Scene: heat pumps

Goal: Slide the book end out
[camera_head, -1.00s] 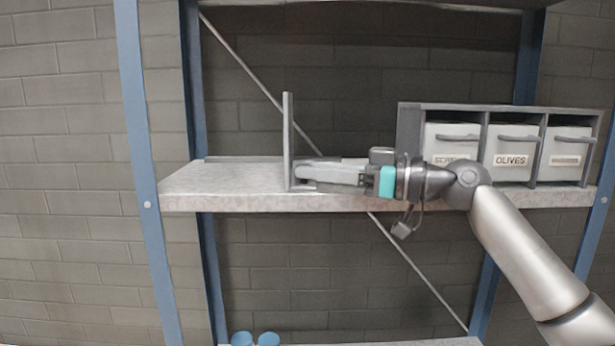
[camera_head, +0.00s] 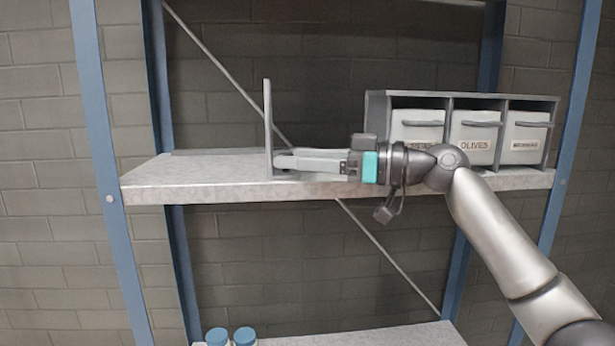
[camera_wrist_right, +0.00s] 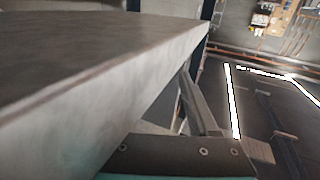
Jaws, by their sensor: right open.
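The book end is a thin grey upright plate (camera_head: 267,125) near the front of the middle shelf (camera_head: 190,178), left of its centre. My right gripper (camera_head: 280,162) comes in from the right, its fingers level and pointing left, at the foot of the plate. It is open; whether the fingers touch the book end or straddle part of it cannot be told. In the right wrist view the shelf's edge (camera_wrist_right: 150,80) runs close beside the gripper, and a grey finger (camera_wrist_right: 197,108) shows. The book end is not clearly seen there. My left gripper is not in view.
A grey rack (camera_head: 377,120) with white bins, one marked OLIVES (camera_head: 474,138), stands at the shelf's right. Blue posts (camera_head: 100,130) frame the shelf. Two blue-lidded containers (camera_head: 230,336) stand on the lower shelf. The middle shelf's left part is bare.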

